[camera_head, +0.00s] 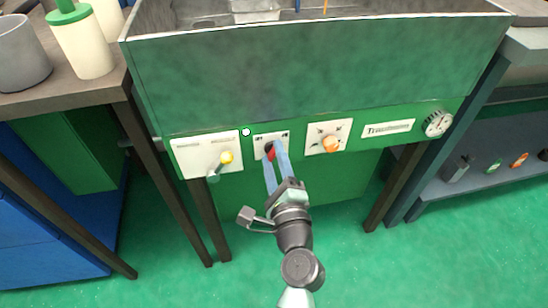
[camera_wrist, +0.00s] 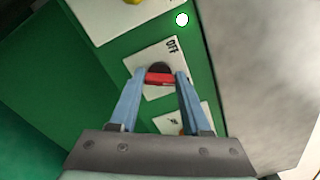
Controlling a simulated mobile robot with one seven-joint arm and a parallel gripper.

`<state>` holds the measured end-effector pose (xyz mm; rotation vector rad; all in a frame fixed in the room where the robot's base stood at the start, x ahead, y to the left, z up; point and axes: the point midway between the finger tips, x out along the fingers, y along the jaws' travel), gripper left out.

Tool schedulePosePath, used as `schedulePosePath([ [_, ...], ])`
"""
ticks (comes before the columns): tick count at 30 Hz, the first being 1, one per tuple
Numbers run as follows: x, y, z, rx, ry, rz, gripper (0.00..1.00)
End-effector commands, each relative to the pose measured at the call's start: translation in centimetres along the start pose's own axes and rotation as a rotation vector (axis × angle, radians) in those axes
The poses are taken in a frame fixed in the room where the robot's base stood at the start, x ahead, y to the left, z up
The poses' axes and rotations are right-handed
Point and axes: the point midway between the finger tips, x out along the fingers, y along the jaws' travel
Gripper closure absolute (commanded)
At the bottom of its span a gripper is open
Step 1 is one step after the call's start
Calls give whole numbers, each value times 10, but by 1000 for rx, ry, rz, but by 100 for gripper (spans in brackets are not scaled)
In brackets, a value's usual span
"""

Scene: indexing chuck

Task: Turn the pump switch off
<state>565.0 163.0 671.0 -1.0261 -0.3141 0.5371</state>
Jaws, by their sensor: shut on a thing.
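The pump switch is a red handle (camera_head: 271,153) on a dark round base, on a white plate (camera_head: 259,139) on the green front panel. In the wrist view the red handle (camera_wrist: 159,78) lies crosswise between the blue fingers, with the dark base (camera_wrist: 159,67) just beyond. The word OFF shows on the plate (camera_wrist: 150,56) beside the switch. My gripper (camera_head: 275,150) reaches up to the panel from below and is shut on the red handle. The fingers hide part of the switch in the head view. I cannot tell exactly which mark the handle points to.
Left of the switch is a plate with a yellow-tipped lever (camera_head: 226,157); right is an orange knob (camera_head: 330,144). A white round light (camera_head: 246,132) sits just above left. A gauge (camera_head: 437,123) is at the far right.

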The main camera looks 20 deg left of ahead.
Motion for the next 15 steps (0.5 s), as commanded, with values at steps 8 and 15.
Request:
schedulePosePath([
  [8, 0, 2, -1, -115, 0, 0, 100],
  [15, 0, 4, -2, -316, 1, -1, 100],
])
